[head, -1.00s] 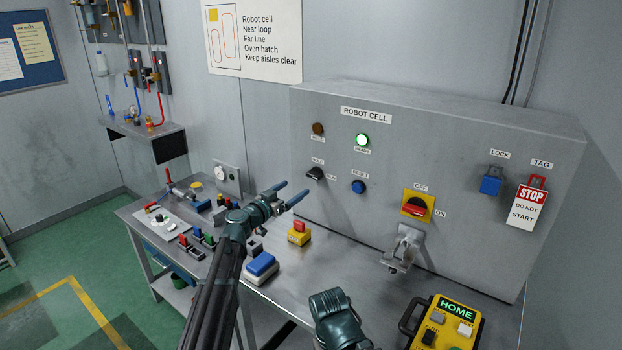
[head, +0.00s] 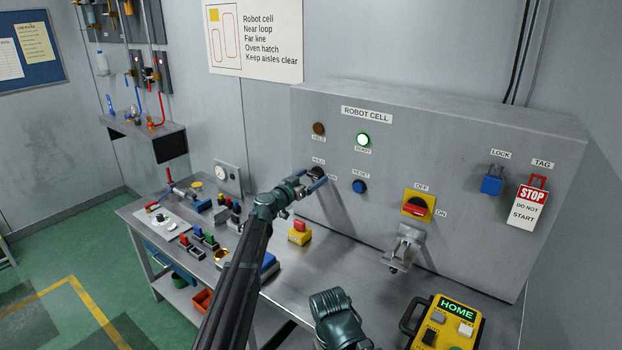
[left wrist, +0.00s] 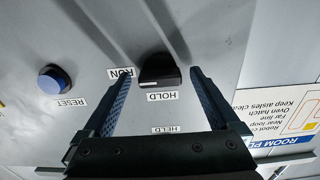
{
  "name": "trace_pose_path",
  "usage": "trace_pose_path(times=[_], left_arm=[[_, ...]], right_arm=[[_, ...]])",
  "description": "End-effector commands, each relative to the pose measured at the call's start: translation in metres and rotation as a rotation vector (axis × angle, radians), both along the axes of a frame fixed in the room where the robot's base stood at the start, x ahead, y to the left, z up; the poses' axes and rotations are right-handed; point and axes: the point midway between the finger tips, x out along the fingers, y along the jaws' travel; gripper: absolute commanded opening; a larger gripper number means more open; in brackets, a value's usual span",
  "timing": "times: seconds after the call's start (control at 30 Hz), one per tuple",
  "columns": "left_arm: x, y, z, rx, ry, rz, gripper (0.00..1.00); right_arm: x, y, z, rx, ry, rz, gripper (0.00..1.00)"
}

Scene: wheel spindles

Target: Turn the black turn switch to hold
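The black turn switch (head: 318,172) is on the left of the grey ROBOT CELL panel, with a HOLD label above it and a RUN label at its right. Which label it points to I cannot tell. My left gripper (head: 316,183) is at the panel, its blue fingers partly covering the switch. In the left wrist view, which is upside down, the switch (left wrist: 159,70) sits between the open fingers of the left gripper (left wrist: 160,82), with gaps showing on both sides. My right gripper's fingers are not seen.
A blue RESET button (head: 359,186) is just right of the switch. A red-yellow rotary switch (head: 418,206) is farther right. A yellow box with a red button (head: 299,232) stands on the bench below.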

Motion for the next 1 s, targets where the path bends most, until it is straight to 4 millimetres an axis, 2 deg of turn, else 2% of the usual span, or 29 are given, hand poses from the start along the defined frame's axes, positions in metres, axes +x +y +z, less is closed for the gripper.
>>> trace_pose_path(times=[0.03, 0.07, 0.47, 0.77, 1.0], left_arm=[[-0.0001, 0.0001, 0.0000, 0.000, 0.000, 0.000, 0.88], [-0.0001, 0.0001, 0.0000, 0.000, 0.000, 0.000, 0.82], [-0.0002, 0.0001, 0.0000, 0.000, 0.000, 0.000, 0.10], [-0.0002, 0.0002, 0.0000, -0.036, 0.026, 0.000, 0.09], [-0.0002, 0.0003, 0.0000, -0.164, 0.119, 0.000, 0.09]], right_arm=[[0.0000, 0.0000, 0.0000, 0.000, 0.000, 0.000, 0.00], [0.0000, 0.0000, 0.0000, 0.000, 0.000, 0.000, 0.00], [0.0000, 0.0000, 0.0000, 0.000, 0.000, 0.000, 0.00], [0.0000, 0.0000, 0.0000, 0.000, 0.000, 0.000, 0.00], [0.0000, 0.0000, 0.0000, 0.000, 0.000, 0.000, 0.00]])
